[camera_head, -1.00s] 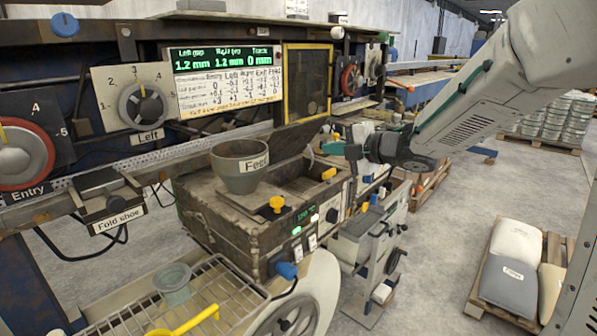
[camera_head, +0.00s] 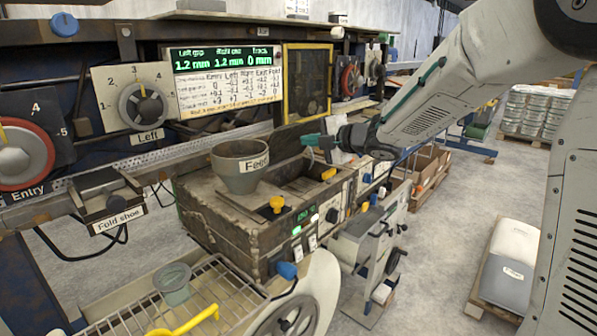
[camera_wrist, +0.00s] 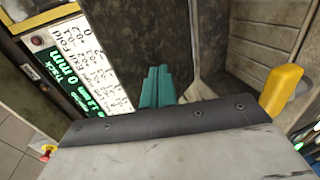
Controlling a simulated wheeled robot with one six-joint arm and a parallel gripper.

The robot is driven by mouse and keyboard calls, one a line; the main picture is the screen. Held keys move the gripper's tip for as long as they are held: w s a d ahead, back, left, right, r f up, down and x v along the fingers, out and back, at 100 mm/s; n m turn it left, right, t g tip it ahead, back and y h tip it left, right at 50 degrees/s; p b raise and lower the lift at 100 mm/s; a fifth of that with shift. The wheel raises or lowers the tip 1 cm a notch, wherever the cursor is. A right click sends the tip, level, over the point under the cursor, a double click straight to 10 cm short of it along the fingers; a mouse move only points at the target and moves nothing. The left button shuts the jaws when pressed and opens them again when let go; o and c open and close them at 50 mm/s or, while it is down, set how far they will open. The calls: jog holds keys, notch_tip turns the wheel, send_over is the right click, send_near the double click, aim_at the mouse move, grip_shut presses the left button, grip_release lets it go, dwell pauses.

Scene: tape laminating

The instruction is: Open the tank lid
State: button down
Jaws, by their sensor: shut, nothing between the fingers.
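The tank (camera_head: 225,215) is a worn brown box with a green display on its front. Its top shows an open cavity right of the grey "Feed" funnel (camera_head: 240,170). The dark lid panel (camera_head: 288,137) stands tilted up at the back of the cavity, partly hidden by my gripper. A yellow handle (camera_head: 328,174) sits at the cavity's right edge; a yellow handle also shows at right in the wrist view (camera_wrist: 282,90). My gripper (camera_head: 308,140) has teal fingers, closed together and empty, above the cavity near the raised lid. The fingers show in the wrist view (camera_wrist: 158,85).
A readout panel (camera_head: 222,80) and a yellow-framed window (camera_head: 307,80) stand behind the tank. A wire rack (camera_head: 205,290) lies front left. Open floor (camera_head: 450,215) lies right.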

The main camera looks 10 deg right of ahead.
jog(key=shift+w+a+r, duration=0.1)
jog(key=shift+w+a, duration=0.7)
jog(key=shift+w, duration=0.3)
jog(key=shift+w+a+r, duration=0.1)
jog(key=shift+w+a, duration=0.7)
jog(key=shift+w, duration=0.3)
jog(key=shift+w+a+r, duration=0.1)
jog(key=shift+w+a, duration=0.7)
jog(key=shift+w, duration=0.3)
jog(key=f+v, duration=0.1)
jog(key=v, duration=1.4)
jog(key=shift+s+f, duration=0.3)
jog(key=shift+f, duration=0.1)
jog(key=shift+d, duration=0.2)
